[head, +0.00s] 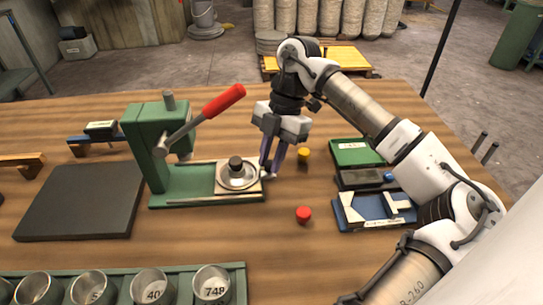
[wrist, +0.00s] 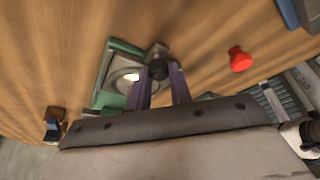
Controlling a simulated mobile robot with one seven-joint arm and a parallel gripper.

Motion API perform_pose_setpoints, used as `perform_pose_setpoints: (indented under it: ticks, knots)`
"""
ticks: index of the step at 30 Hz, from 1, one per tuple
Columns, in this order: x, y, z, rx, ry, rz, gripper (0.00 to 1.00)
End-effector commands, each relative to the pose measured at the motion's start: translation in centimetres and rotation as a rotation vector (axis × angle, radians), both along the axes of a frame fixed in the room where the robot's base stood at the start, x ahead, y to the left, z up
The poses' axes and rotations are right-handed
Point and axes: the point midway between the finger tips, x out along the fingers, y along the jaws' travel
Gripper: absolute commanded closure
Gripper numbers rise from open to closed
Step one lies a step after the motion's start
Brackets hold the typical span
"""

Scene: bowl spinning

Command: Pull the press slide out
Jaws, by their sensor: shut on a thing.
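The green press (head: 150,150) stands on the wooden table with its red-handled lever (head: 223,99) raised to the right. Its slide (head: 224,187) is a pale plate at the right end of the green base. In the wrist view, my gripper's fingers (wrist: 160,82) reach toward the press.
A red button (head: 303,214) and a yellow one (head: 303,154) stand right of the press. Green, black and blue trays (head: 358,152) lie farther right. Several metal cups (head: 152,287) stand in a green rack at the front. A dark mat (head: 80,200) lies left. Table between press and trays is mostly clear.

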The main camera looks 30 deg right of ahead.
Motion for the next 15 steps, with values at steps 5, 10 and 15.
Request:
perform_pose_setpoints:
  ticks: [5, 10, 15]
  knots:
    - [0.10, -0.01, 0.08, 0.000, -0.003, -0.002, 1.00]
    - [0.10, 0.00, 0.08, 0.000, -0.003, -0.002, 0.71]
    - [0.06, 0.01, 0.05, 0.001, -0.003, -0.001, 0.57]
